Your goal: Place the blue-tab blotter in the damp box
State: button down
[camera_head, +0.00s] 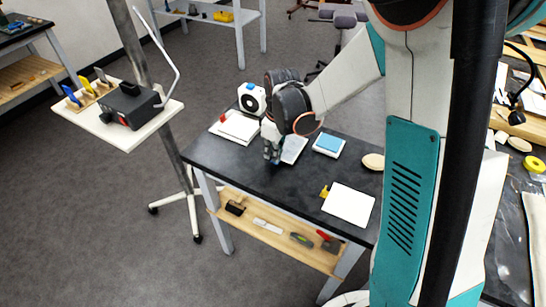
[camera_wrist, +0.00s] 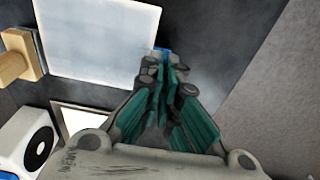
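The blue-tab blotter (camera_head: 293,149) is a pale grey sheet on the dark table, just right of my gripper (camera_head: 272,156). In the wrist view the pale sheet (camera_wrist: 98,38) fills the upper left. Its blue tab (camera_wrist: 162,51) shows at the sheet's right edge, at the fingertips of my gripper (camera_wrist: 164,68). The fingers are close together around the tab, most of which they hide. A shallow white box with a blue inside (camera_head: 328,144), seemingly the damp box, stands to the right of the blotter, apart from it.
A red-tab white sheet (camera_head: 236,128) lies left of my gripper. A white device with a black dial (camera_head: 252,98) stands behind it. A yellow-tab white sheet (camera_head: 348,204) lies at the front right, and a pale oval piece (camera_head: 373,162) near the right. The table's front middle is clear.

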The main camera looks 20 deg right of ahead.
jog(key=shift+f, duration=0.55)
jog(key=shift+f, duration=0.15)
jog(key=c, duration=1.8)
grip_release()
